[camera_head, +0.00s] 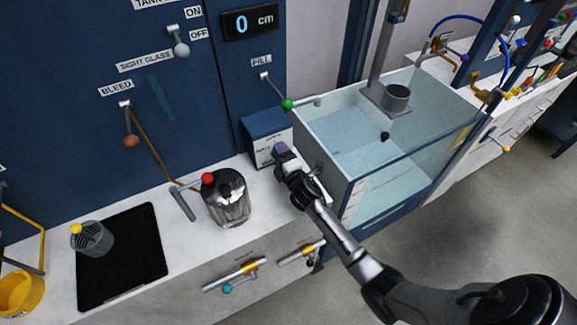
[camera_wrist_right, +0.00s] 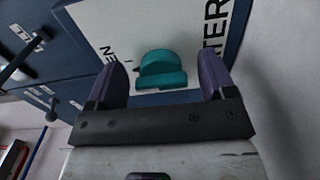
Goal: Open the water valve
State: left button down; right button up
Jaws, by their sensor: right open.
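The water valve is a teal knob (camera_wrist_right: 162,72) on a white panel (camera_wrist_right: 105,22) with partly hidden black lettering, seen in the right wrist view. In the head view the panel is on the front of a blue box (camera_head: 266,123) beside the clear tank, and my gripper hides the knob. My right gripper (camera_head: 281,151) is open in front of that panel. In the right wrist view its two purple fingers (camera_wrist_right: 161,70) stand on either side of the knob, with a gap on each side. My left gripper is not in view.
A clear tank (camera_head: 318,125) stands just right of the box. A fill lever with a green ball (camera_head: 287,105) sticks out above the box. A black tray (camera_head: 135,255) lies further left.

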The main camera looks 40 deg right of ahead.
jog(key=p+v, duration=0.1)
jog(key=v, duration=1.1)
jog(key=shift+s, duration=0.25)
jog(key=shift+s+a, duration=0.15)
jog(key=shift+s, duration=0.25)
